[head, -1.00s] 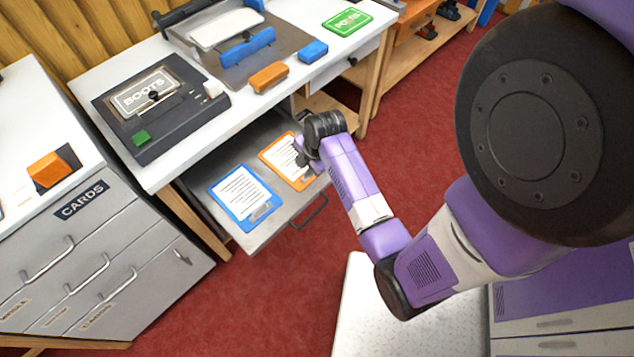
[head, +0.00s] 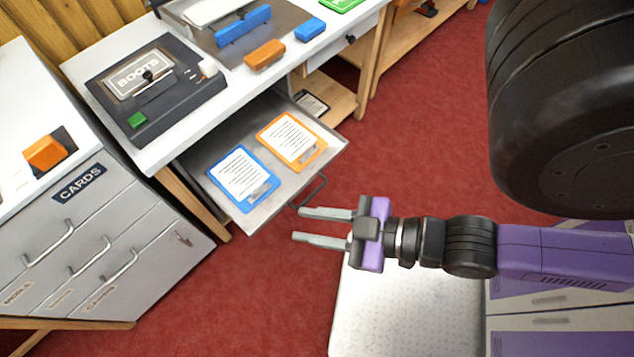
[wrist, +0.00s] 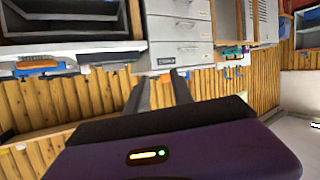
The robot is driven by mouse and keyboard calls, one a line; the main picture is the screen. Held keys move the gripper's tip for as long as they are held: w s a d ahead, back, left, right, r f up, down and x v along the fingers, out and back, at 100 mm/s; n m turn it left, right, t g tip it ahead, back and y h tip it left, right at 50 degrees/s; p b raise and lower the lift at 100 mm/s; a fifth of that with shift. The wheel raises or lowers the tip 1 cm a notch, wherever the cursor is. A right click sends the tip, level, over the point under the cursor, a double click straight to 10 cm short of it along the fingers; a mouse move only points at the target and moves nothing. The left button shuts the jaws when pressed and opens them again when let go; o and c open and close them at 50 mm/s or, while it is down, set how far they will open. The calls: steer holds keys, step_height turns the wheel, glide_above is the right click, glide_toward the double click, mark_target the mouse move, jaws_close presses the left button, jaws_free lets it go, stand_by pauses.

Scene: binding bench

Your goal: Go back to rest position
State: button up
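My gripper (head: 322,227) is in the head view, right of and in front of the open drawer (head: 308,163), above the red floor. Its two grey fingers point left and stand apart with nothing between them. The fingers also show in the wrist view (wrist: 159,88), spread and empty. A blue clipboard (head: 265,192) and an orange clipboard (head: 305,161), each with a white sheet, lie side by side in the drawer, clear of my gripper.
A bench (head: 170,158) with a dark BOOTS device (head: 190,105) stands above the drawer. A grey CARDS cabinet (head: 120,225) is at the left. An orange block (head: 265,54) and a blue block (head: 310,29) lie on the bench. Red floor (head: 420,110) is clear behind my gripper.

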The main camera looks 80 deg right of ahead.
steer(key=r, duration=0.2)
steer(key=s+r, duration=0.1)
steer(key=shift+a+r+m+t+y, duration=0.1)
steer(key=shift+a+m+t+y, duration=0.2)
steer(key=shift+a+t+y, duration=0.1)
